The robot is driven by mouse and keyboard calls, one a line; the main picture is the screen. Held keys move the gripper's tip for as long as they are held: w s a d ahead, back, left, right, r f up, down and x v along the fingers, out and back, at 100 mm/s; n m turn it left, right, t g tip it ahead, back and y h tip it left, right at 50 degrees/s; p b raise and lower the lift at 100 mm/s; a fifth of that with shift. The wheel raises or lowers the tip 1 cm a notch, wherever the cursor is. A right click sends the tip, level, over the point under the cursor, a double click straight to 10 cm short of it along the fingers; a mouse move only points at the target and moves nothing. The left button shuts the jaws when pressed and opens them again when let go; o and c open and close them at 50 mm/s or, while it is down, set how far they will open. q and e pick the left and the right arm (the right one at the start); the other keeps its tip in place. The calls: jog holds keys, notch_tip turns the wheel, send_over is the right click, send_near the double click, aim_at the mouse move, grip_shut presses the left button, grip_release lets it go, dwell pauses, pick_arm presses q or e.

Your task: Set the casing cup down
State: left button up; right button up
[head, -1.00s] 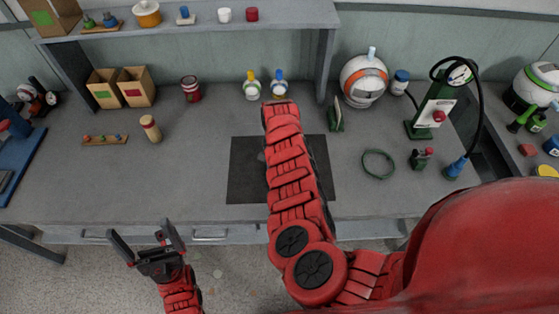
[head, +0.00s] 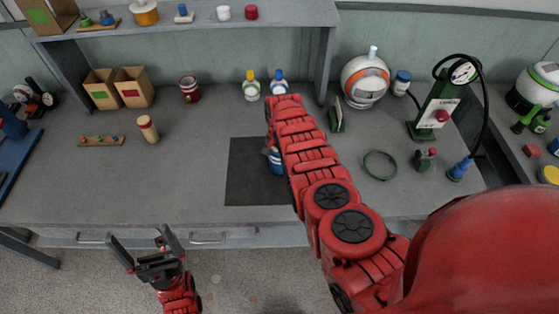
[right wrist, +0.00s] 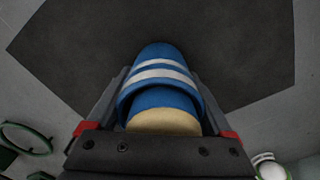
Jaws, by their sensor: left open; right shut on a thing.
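The casing cup (right wrist: 165,75) is blue with white stripes and has a tan part at its near end. My right gripper (right wrist: 160,102) is shut on it, one finger on each side. In the head view part of the blue cup (head: 275,160) shows beside my right arm, over the dark mat (head: 250,182). I cannot tell whether the cup touches the mat. My left gripper (head: 152,250) is open and empty, in front of the table's front edge.
A green press (head: 436,108) with a black hose stands at the right. A green ring (head: 380,165) lies right of the mat. A tan-bodied shaker (head: 148,129) stands at the left. The table (head: 185,185) left of the mat is clear.

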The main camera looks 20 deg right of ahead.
jog(key=shift+f, duration=0.2)
jog(key=shift+f, duration=0.15)
jog(key=o, duration=1.2)
jog(key=shift+c, duration=0.2)
notch_tip(320, 180, up, 4)
jog(key=shift+w+a+r+p, duration=0.1)
jog(key=shift+w+r+p, duration=0.05)
jog(key=shift+p, duration=1.05)
notch_tip(320, 180, up, 7)
jog(key=shift+f+b, duration=0.15)
jog(key=shift+b, duration=0.3)
jog(key=shift+r, duration=0.65)
